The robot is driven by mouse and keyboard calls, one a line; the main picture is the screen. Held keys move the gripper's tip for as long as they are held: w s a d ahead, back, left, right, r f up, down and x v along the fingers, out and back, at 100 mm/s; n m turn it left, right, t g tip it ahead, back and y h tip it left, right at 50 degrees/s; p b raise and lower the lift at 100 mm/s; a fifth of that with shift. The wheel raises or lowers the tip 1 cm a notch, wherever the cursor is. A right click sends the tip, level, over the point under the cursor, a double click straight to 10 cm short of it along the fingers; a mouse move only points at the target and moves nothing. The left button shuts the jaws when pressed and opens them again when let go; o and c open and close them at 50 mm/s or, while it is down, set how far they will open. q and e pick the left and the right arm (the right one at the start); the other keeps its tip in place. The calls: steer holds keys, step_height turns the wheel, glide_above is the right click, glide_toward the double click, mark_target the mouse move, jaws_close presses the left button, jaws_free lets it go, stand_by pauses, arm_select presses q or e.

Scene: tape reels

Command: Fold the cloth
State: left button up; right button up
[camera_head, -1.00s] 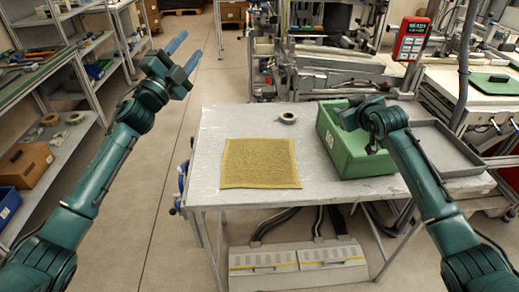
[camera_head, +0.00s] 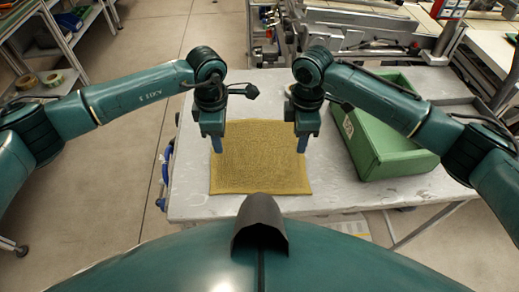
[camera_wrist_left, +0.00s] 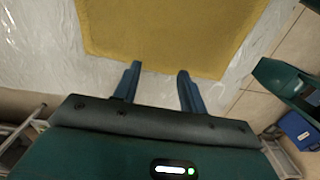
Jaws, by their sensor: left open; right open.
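The yellow cloth (camera_head: 260,165) lies flat and unfolded on the light table. My left gripper (camera_head: 217,146) points down over the cloth's left side, and my right gripper (camera_head: 302,146) points down over its right side. In the left wrist view, the cloth (camera_wrist_left: 165,30) lies ahead of the left gripper (camera_wrist_left: 158,76). Its two fingers are apart with nothing between them. The right gripper is also open, and I see nothing held in it. Whether the fingertips touch the cloth I cannot tell.
A green box (camera_head: 397,165) stands on the table (camera_head: 335,195) just right of the right gripper. Tape reels (camera_head: 53,79) sit on a shelf at the far left.

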mark_target(223, 154)
arm_select(q)
steer(key=shift+f, duration=2.25)
arm_select(e)
steer(key=shift+w+f, duration=0.1)
steer(key=shift+f, duration=2.15)
arm_select(q)
steer(key=shift+f, duration=0.2)
arm_select(e)
steer(key=shift+f, duration=0.2)
arm_select(q)
steer(key=shift+r, duration=0.1)
steer(key=shift+c, duration=0.3)
arm_select(e)
steer(key=shift+r, duration=0.1)
steer(key=shift+c, duration=0.3)
arm_select(q)
jaws_close()
arm_select(e)
jaws_close()
